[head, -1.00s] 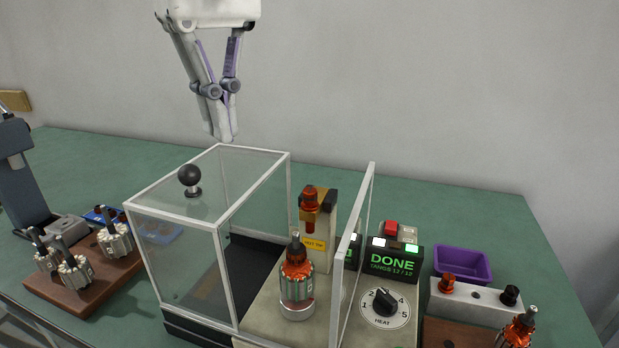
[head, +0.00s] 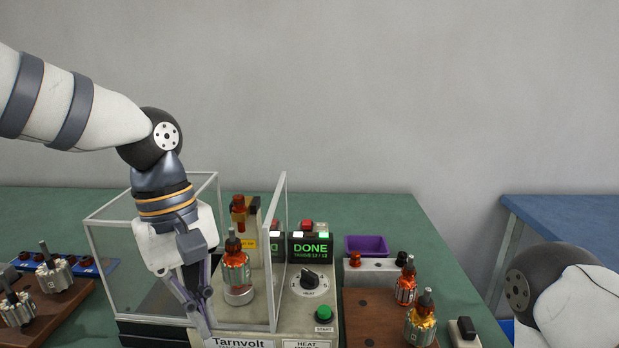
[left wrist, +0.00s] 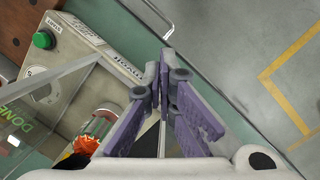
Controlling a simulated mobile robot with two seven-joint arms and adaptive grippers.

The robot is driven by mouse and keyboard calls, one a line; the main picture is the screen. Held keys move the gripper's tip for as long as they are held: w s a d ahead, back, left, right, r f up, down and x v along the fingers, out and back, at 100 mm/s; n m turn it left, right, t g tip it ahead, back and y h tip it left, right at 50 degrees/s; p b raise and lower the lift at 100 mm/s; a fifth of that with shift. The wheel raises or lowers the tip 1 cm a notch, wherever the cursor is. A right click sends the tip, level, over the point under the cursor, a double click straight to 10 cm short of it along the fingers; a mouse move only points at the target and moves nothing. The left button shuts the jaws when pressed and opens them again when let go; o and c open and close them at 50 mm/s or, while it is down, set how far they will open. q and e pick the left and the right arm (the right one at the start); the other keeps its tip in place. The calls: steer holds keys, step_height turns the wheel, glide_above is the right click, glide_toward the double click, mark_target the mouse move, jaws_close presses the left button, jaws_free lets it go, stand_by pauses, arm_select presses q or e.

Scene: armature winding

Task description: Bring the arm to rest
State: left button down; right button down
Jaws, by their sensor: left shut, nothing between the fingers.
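My left gripper (head: 206,322) hangs fingers down at the front of the clear-walled winding machine (head: 228,343). It is shut and empty. In the left wrist view its closed fingers (left wrist: 166,62) show over the machine's front edge and the table edge, with floor beyond. A copper-wound armature (head: 236,268) stands upright on the machine's round holder, apart from the gripper. The display (head: 310,247) reads DONE in green. My right arm shows only as a link at the lower right; its gripper is out of view.
Several bare armatures stand on a wooden block (head: 62,302) at left. Two wound armatures (head: 405,284) (head: 421,322) stand on a brown board (head: 370,320) at right. A purple tray (head: 367,245) lies behind. A blue table (head: 570,212) stands beyond a gap.

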arm_select(q)
steer(key=s+f+m, duration=0.1)
steer(key=s+f, duration=0.3)
steer(key=f, duration=0.3)
steer(key=s+d+f+m+h, duration=0.1)
steer(key=s+f, duration=0.2)
steer(key=f, duration=0.5)
steer(key=s+f+m, duration=0.1)
steer(key=s+f, duration=0.3)
steer(key=f, duration=0.3)
steer(key=s+a+f+m+y, duration=0.1)
steer(key=s+a+f+m, duration=0.1)
steer(key=s+a+f, duration=0.3)
steer(key=s+a+f+m+y, duration=0.2)
steer(key=s+a+f, duration=0.2)
steer(key=s, duration=0.9)
steer(key=shift+s+a+f, duration=0.15)
steer(key=shift+a+f, duration=0.2)
steer(key=shift+f, duration=0.1)
